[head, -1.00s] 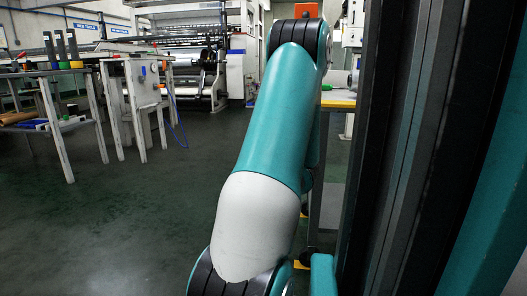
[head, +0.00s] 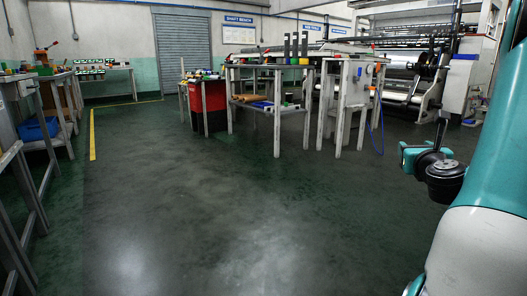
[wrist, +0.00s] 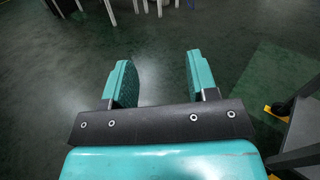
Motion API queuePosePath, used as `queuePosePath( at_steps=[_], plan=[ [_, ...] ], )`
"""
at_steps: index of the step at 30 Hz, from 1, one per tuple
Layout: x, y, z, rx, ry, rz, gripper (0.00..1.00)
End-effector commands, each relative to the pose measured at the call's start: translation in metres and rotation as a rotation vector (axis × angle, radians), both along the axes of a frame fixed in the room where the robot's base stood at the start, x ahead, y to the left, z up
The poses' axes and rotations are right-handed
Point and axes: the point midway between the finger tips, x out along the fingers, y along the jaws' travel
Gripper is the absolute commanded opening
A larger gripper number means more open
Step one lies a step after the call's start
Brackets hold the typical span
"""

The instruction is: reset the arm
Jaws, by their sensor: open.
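My arm (head: 487,190) stands along the right edge of the head view, its teal and white links partly cut off by the frame. My gripper (wrist: 158,80) shows in the wrist view with its two teal fingers wide apart and nothing between them. Bare dark floor lies beneath the fingers.
A work table (head: 268,68) with shaft posts stands mid-distance, a red bin (head: 208,105) to its left. The film winder (head: 405,70) is at the back right. Benches (head: 30,135) line the left. The green floor (head: 220,200) between is clear.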

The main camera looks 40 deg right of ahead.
Motion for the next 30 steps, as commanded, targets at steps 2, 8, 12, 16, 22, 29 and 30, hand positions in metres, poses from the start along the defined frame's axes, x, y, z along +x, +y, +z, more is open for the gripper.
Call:
queuePosePath(
  at_steps=[2,8,12,16,22,29,30],
  plan=[
    [0.051,0.044,0.013,-0.115,0.141,0.211,0.53],
    [0.134,0.182,0.023,-0.517,0.467,0.751,0.53],
    [0.149,0.294,0.024,-0.917,0.634,1.150,0.53],
    [0.126,0.393,0.022,-1.388,0.706,1.519,0.53],
    [0.054,0.484,0.020,-2.112,0.610,1.937,0.53],
    [-0.013,0.514,0.026,2.191,-0.281,-1.766,0.53],
    [-0.023,0.516,0.027,2.153,-0.225,-1.704,0.53]
  ],
)
